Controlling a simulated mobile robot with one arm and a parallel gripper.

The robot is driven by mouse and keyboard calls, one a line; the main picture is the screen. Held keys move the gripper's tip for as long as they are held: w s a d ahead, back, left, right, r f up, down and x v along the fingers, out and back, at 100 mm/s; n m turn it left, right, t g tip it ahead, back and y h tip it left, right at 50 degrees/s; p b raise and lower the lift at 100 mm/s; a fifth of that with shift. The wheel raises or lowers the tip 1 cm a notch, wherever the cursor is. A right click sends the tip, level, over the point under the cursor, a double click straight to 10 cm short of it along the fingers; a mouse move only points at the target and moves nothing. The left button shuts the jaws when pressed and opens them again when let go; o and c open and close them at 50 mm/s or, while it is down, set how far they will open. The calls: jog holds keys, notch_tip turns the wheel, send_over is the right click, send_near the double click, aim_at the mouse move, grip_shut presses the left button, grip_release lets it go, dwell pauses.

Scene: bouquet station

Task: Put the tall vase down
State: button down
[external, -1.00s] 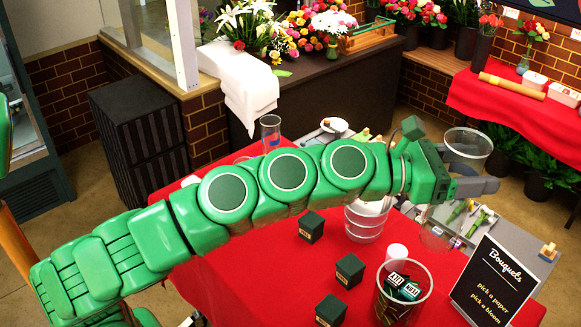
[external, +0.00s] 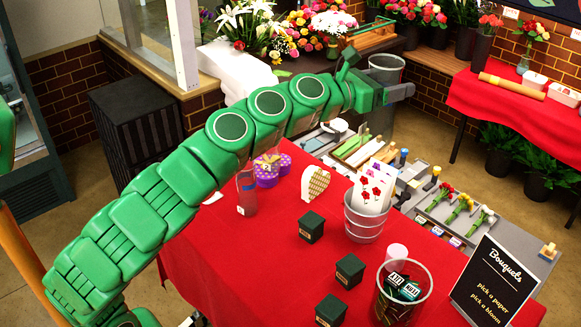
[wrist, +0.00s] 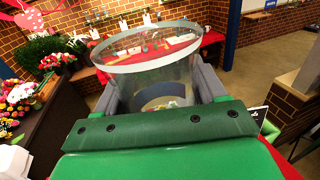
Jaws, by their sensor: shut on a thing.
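The tall vase is clear and see-through, with a wide round rim (external: 386,62). My gripper (external: 396,92) is shut on the vase and holds it raised beyond the far right side of the red table, near the dark counter. In the wrist view the vase (wrist: 150,68) stands between my two fingers (wrist: 160,88), its open rim toward the top of the picture. Its lower part is hard to make out against the background in the external view.
The red table (external: 270,265) holds a metal bucket (external: 364,222) with flower cards, small dark boxes (external: 311,227), a clear cup (external: 246,195) and a bin (external: 403,292). A grey tray station (external: 420,185) with flowers lies right. The front left of the red table is clear.

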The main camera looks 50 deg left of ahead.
jog(key=w+a+n+y, duration=0.3)
jog(key=a+y, duration=0.2)
jog(key=a, duration=1.4)
jog(key=w+a+f+m+g+h, duration=0.1)
jog(key=w+a+f+m+h, duration=0.2)
jog(key=w+a+f+h, duration=0.45)
jog(key=w+a+f+m+g+h, duration=0.1)
jog(key=w+a+f+m+h, duration=0.2)
jog(key=w+f, duration=0.5)
jog(key=s+a+f+m+g+h, duration=0.1)
jog(key=s+a+f, duration=0.1)
jog(key=a+f, duration=0.6)
jog(key=s+a+f+m+g+h, duration=0.1)
jog(key=a+f, duration=0.2)
jog(key=a, duration=0.9)
jog(key=s+a+f+m+g, duration=0.1)
jog(key=s+a+f, duration=0.1)
jog(key=a+f, duration=0.6)
jog(key=shift+a+f, duration=0.3)
jog(key=shift+f, duration=0.6)
jog(key=shift+a+f, duration=0.25)
jog(key=shift+f, duration=0.65)
jog(key=shift+a+f, duration=0.3)
jog(key=shift+f, duration=1.1)
jog(key=shift+c, duration=0.4)
grip_release()
